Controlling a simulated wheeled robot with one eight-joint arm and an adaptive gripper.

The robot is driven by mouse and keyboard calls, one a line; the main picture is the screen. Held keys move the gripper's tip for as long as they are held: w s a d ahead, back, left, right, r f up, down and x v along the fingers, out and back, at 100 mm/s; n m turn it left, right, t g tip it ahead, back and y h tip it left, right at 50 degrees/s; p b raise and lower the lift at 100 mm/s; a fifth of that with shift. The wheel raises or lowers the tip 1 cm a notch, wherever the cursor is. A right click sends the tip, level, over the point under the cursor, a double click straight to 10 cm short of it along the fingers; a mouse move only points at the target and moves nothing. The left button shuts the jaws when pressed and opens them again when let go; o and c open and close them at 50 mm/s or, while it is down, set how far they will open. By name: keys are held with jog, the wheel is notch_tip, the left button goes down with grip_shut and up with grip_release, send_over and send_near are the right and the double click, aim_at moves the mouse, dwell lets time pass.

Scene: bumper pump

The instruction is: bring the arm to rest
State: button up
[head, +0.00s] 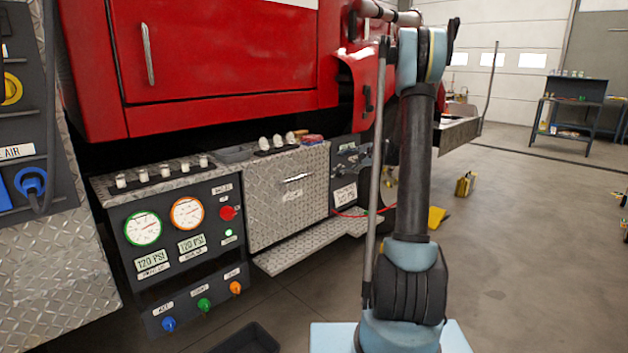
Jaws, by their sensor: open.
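My arm (413,165) stands upright at the right of centre in the head view, with its blue and black joints at the bottom and near the top edge. My gripper cannot be made out in this view. A thin grey bar (375,180) runs beside the arm on its left; I cannot tell what it belongs to.
A red truck (220,60) fills the upper left. Below it are a gauge panel (180,245) and a diamond-plate box (288,195) with a step (310,243). A dark tray (245,340) lies at the bottom.

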jog(key=s+a+r+n+g+h, duration=0.1)
jog(key=s+r+n+g+h, duration=0.15)
jog(key=s, duration=1.25)
jog(key=s+a+r+n+g+h, duration=0.1)
jog(key=s+a+n+h, duration=0.15)
jog(key=s, duration=1.15)
jog(key=s+d+f+n+h, duration=0.1)
jog(key=s+f, duration=0.3)
jog(key=s, duration=0.5)
jog(key=s+d+f+n+g+h, duration=0.1)
jog(key=s+d+f+n+h, duration=0.1)
jog(key=s, duration=0.8)
jog(key=s+d+f+n+g+h, duration=0.1)
jog(key=s+d+f+n+h, duration=0.1)
jog(key=s+d+f, duration=0.3)
jog(key=s+f+n, duration=0.1)
jog(key=s, duration=0.3)
jog(key=shift+s+d, duration=0.15)
jog(key=shift+s, duration=0.05)
jog(key=shift+w+f, duration=0.2)
jog(key=shift+w, duration=0.3)
jog(key=shift+c, duration=0.5)
